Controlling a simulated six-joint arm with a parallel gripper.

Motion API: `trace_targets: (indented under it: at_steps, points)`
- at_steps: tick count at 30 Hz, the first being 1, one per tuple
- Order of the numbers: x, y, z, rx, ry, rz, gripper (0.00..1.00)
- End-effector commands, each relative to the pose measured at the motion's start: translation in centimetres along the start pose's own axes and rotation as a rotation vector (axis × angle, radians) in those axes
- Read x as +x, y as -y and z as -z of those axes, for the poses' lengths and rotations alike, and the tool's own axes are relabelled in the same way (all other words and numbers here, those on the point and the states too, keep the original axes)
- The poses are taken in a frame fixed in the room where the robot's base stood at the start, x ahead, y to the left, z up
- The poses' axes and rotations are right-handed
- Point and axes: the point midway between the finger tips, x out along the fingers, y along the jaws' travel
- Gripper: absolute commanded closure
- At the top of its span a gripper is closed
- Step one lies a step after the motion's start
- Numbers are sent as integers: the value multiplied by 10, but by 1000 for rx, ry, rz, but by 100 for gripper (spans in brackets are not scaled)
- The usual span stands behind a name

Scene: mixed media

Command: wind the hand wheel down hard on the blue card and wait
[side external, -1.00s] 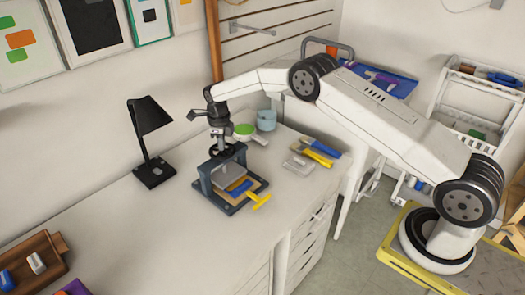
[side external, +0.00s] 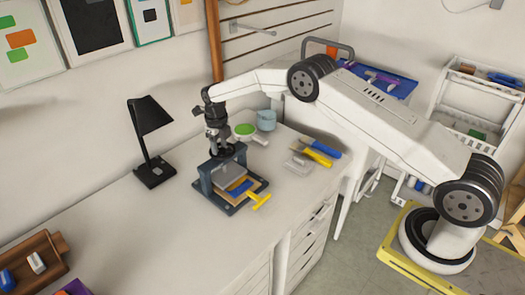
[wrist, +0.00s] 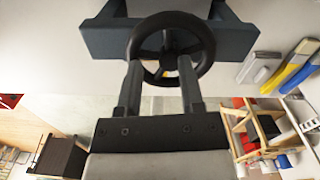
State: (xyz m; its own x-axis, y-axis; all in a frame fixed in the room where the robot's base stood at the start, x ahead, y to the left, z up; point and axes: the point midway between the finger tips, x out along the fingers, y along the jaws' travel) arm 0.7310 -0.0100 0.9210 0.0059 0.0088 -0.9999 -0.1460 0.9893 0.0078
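A dark blue-grey press (side external: 204,183) stands on the bench with a grey plate (side external: 226,172) in its frame. The blue card (side external: 240,187) lies on a tan board (side external: 257,185) in the press, partly under the plate; its far part is hidden. The black hand wheel (wrist: 207,45) is on top of the press. My gripper (wrist: 160,65) is at the wheel from above, its two fingers apart and overlapping the near rim in the wrist view. It also shows over the press in the side view (side external: 218,149). I cannot tell whether the fingers touch the rim.
A yellow-handled tool (side external: 261,201) lies at the press's front right. A black lamp (side external: 152,130) stands left. A green round thing (side external: 245,130), a light-blue cup (side external: 266,120) and blue and yellow tools (side external: 320,152) lie behind and right.

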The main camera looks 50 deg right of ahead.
Motion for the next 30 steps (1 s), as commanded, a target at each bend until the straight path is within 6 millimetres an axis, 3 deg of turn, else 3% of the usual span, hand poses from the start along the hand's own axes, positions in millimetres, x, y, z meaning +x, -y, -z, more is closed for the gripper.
trace_targets:
  at_steps: [2, 11, 22, 30]
  points:
    - [7, 9, 6, 6, -15, 7, 0]
    - [7, 10, 6, 7, -18, 8, 0]
    - [-14, 9, 4, 5, -12, 8, 0]
    - [-18, 9, 3, 5, -9, 8, 0]
